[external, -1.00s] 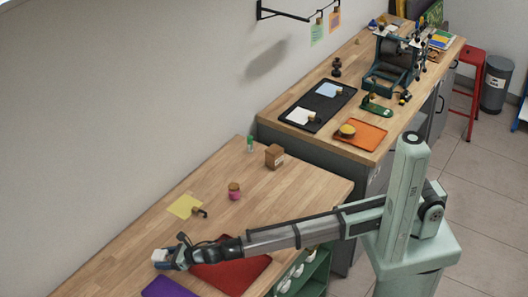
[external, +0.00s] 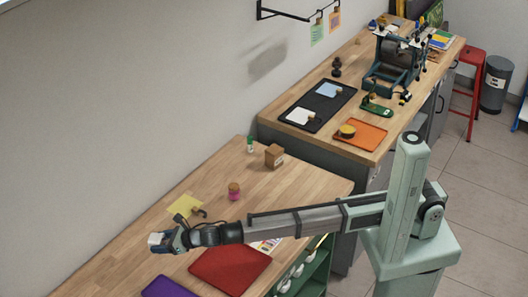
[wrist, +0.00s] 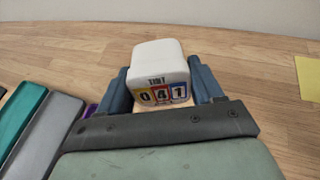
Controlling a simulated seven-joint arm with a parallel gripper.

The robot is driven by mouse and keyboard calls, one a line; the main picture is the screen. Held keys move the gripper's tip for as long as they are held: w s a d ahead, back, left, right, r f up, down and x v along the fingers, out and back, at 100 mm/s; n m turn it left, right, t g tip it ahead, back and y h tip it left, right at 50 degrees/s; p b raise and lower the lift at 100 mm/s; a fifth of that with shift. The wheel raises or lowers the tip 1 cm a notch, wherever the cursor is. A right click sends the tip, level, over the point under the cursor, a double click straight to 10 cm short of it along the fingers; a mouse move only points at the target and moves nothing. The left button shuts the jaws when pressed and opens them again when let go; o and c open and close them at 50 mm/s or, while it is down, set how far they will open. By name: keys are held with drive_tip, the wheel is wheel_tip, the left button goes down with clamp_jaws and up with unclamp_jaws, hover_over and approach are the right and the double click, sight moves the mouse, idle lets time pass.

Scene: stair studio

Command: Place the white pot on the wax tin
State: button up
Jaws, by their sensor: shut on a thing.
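My gripper (external: 160,243) is shut on a white block-like thing (wrist: 160,68) with rounded edges and coloured number panels on its near face. It also shows in the external view (external: 156,239), held at the left end of the near bench. I cannot tell for sure whether this is the white pot. A small round yellow-and-black tin (external: 347,131) lies on an orange mat on the far bench. A pink jar with a brown lid (external: 234,191) stands on the near bench. I cannot tell for sure which one is the wax tin.
A red mat (external: 229,268) and a purple mat (external: 168,287) lie at the near bench's front. A yellow sheet (external: 184,205), a brown box (external: 274,156) and a green bottle (external: 250,145) are farther back. A black tray (external: 317,106) is on the far bench.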

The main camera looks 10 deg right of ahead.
drive_tip(key=shift+r, duration=0.6)
drive_tip(key=shift+w, duration=0.25)
drive_tip(key=w+d+r+m+t+h, duration=0.1)
drive_tip(key=w+d+m+t+h, duration=0.3)
drive_tip(key=w, duration=1.3)
drive_tip(key=w+d+r+m+g+h, duration=0.15)
drive_tip(key=w+d+m+h, duration=0.55)
drive_tip(key=w+d, duration=0.85)
drive_tip(key=w+d+r+m+g+h, duration=0.15)
drive_tip(key=w+d+m+h, duration=0.35)
drive_tip(key=w+d+m, duration=0.75)
drive_tip(key=r+m+g+y, duration=0.25)
drive_tip(key=m+y, duration=0.25)
drive_tip(key=m, duration=1.7)
hover_over(346, 128)
drive_tip(key=s, duration=0.1)
drive_tip(key=shift+g, duration=0.25)
drive_tip(key=shift+s+d+f, duration=0.1)
drive_tip(key=shift+d+f, duration=0.05)
drive_tip(key=shift+f, duration=2.35)
drive_tip(key=shift+s+d+f, duration=0.1)
drive_tip(key=shift+d+f, duration=0.05)
drive_tip(key=shift+f, duration=2.3)
